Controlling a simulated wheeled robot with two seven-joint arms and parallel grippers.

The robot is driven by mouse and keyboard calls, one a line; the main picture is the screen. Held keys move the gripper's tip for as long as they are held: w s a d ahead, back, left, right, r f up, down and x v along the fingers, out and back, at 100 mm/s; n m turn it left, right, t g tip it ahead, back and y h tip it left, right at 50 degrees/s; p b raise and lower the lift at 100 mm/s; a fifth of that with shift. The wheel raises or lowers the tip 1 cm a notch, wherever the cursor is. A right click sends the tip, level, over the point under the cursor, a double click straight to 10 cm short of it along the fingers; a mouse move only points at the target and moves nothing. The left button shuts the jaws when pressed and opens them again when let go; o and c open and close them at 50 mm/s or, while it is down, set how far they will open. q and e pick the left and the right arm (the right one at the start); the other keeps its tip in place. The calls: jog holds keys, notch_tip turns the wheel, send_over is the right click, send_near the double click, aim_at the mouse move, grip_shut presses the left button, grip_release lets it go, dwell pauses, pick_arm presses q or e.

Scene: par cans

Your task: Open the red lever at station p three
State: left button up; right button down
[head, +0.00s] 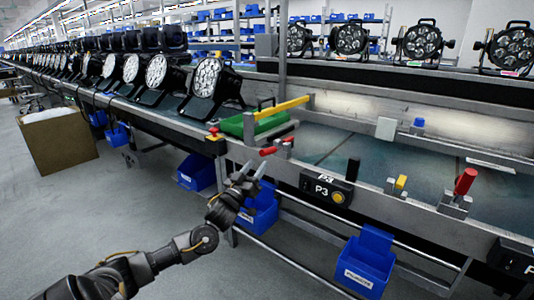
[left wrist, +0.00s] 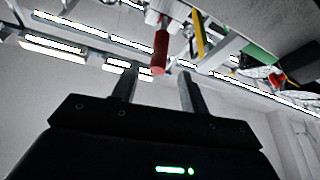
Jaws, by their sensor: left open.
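A red lever (head: 268,152) sticks out from the bench's front rail, left of the black P3 box (head: 325,187). Its handle lies nearly level, pointing toward me. In the left wrist view the red handle (left wrist: 160,50) lies just beyond and between my fingertips. My left gripper (head: 253,170) is open and empty, just below and left of the handle, with a small gap. Another red lever (head: 465,181) stands upright farther right, near another black box. My right gripper is out of view.
A yellow-handled clamp (head: 401,183) and a black post (head: 352,170) stand on the rail right of the P3 box. Blue bins (head: 367,262) hang below the rail. A cardboard box (head: 57,141) stands on the floor.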

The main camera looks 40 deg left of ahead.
aim_at(267, 152)
pick_arm(q)
jog(key=x, duration=0.7)
jog(key=shift+w+r+b, duration=0.15)
jog(key=shift+w+b, duration=0.2)
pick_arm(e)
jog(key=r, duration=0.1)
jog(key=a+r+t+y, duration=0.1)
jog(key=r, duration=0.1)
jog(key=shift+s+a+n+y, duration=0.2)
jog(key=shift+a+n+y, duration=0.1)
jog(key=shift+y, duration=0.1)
pick_arm(q)
grip_shut()
